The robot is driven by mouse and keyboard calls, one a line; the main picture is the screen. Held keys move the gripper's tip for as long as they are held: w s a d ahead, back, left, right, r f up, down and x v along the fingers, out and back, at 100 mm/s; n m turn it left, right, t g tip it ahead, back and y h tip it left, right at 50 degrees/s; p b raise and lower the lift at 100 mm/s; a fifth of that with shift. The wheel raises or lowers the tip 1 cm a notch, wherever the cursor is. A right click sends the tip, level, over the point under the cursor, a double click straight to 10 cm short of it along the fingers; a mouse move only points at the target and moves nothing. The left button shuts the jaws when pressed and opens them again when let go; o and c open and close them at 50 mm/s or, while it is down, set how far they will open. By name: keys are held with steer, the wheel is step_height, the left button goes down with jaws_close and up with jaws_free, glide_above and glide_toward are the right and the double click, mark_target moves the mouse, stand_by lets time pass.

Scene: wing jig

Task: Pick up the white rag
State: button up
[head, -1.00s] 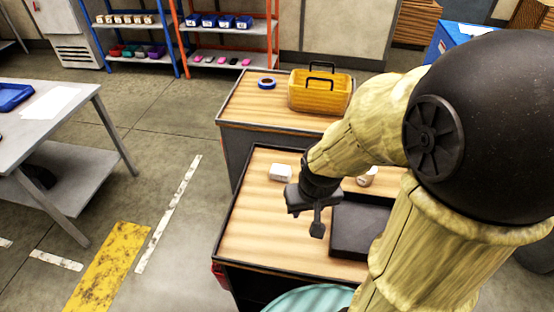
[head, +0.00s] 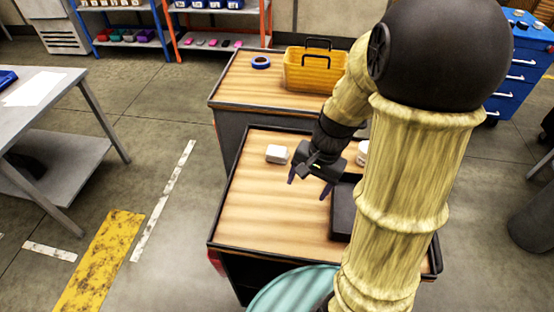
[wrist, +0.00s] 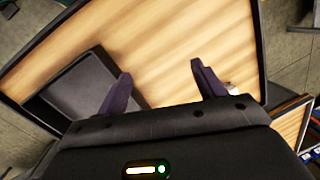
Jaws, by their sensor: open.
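The white rag (head: 277,154) looks like a small folded white block. It lies on the wooden top of the near cart (head: 262,200), toward its back left. My gripper (head: 308,184) is open and empty above that cart, right of the rag and nearer the front, apart from it. In the wrist view the two dark purple fingers of my gripper (wrist: 161,78) stand apart over bare wood. A small pale thing shows partly behind the right finger there; I cannot tell what it is.
A black tray (head: 342,218) lies on the near cart beside my gripper; it also shows in the wrist view (wrist: 78,92). A white round item (head: 362,152) is partly hidden by my arm.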

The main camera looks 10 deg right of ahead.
mark_target(288, 153)
steer(key=w+d+f+m+y+b, duration=0.1)
steer(key=w+f+m+y, duration=0.1)
steer(key=w+m, duration=0.1)
steer(key=w+d+f+m+t+y+b, duration=0.1)
steer(key=w+d+f+m+y+b, duration=0.1)
steer(key=m, duration=0.2)
steer(key=w+d+f+m+y+b, duration=0.1)
steer(key=w+d+m+y+b, duration=0.1)
steer(key=w+m, duration=0.1)
steer(key=shift+w+d+f+m+t+y, duration=0.1)
steer(key=shift+w+f+m+t+y, duration=0.2)
steer(key=shift+w+f+t, duration=0.1)
steer(key=w+d+m+t+y, duration=0.1)
steer(key=d, duration=0.1)
steer(key=w+d+m+t+y+b, duration=0.1)
steer(key=w+d+m, duration=0.1)
steer(key=w+d+m+t+y+b, duration=0.1)
steer(key=w+d+m+t, duration=0.1)
steer(key=d, duration=0.1)
steer(key=shift+r, duration=0.25)
steer(key=shift+w+a, duration=0.1)
steer(key=shift+a, duration=0.05)
steer(key=x, duration=1.2)
steer(key=shift+w, duration=0.1)
